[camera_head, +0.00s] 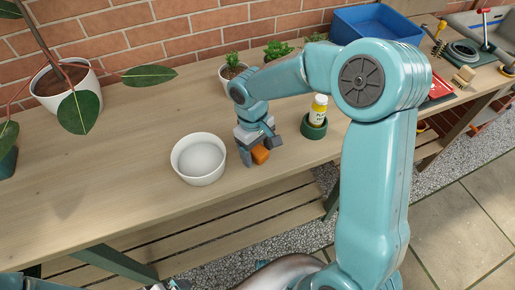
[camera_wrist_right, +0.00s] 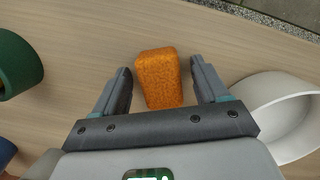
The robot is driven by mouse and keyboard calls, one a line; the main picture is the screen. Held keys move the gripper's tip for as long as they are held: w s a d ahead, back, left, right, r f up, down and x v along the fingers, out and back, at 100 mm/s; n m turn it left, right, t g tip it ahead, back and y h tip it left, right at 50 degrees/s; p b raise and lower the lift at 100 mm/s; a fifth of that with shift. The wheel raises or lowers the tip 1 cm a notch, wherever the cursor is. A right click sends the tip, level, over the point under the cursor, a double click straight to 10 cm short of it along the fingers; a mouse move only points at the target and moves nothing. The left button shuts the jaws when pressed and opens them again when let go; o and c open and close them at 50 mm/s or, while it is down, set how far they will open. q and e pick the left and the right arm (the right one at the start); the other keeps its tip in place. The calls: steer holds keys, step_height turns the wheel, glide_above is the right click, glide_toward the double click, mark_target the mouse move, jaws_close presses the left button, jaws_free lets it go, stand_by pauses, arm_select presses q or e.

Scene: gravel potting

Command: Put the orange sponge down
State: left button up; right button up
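The orange sponge (camera_head: 261,155) is at the bench top, right of the white bowl (camera_head: 199,158). My right gripper (camera_head: 252,157) points down at it. In the right wrist view the sponge (camera_wrist_right: 158,78) is between the two fingers of the right gripper (camera_wrist_right: 160,78), with a gap on each side, so the fingers are open around it. The sponge appears to rest on the wood. A small bit of what may be my left gripper (camera_head: 172,285) shows at the bottom edge of the head view; its fingers cannot be made out.
A yellow-labelled bottle (camera_head: 318,110) stands in a green holder (camera_head: 314,127) right of the sponge. Small potted plants (camera_head: 232,72) stand behind, near a blue crate (camera_head: 376,24). A white-potted plant (camera_head: 68,85) is at the left. The bench (camera_head: 110,185) left of the bowl is clear.

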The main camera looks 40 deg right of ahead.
steer(key=shift+r, duration=0.35)
step_height(320, 180, up, 12)
steer(key=w+p, duration=0.1)
steer(key=shift+w+a+f, duration=0.15)
steer(key=shift+a, duration=0.05)
steer(key=shift+f, duration=0.1)
stand_by(0.5)
